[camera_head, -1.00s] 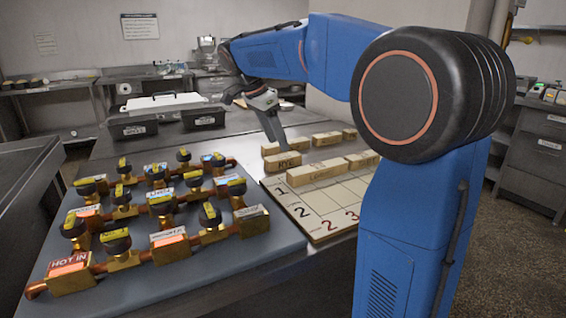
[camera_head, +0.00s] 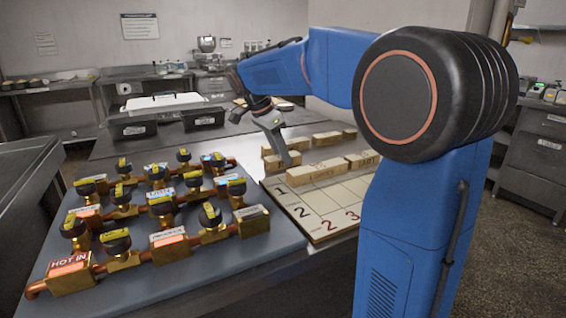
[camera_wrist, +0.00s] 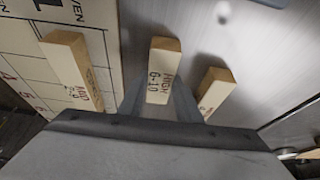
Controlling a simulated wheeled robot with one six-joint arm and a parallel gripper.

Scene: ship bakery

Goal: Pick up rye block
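The rye block (camera_head: 272,165) is a pale wooden block, the front-left one of the blocks by the grid board. Its RYE lettering, clear earlier, is now partly covered by my gripper (camera_head: 284,157). My gripper is lowered at this block, with a finger in front of it. The block appears to rest on the surface.
A neighbouring block (camera_head: 317,172) lies close on the right, with others near it. In the wrist view, blocks lie left (camera_wrist: 74,70) and right (camera_wrist: 216,88). The numbered grid board (camera_head: 325,205) is in front. A valve-and-pipe assembly (camera_head: 165,245) stands left; black bins (camera_head: 133,128) are behind.

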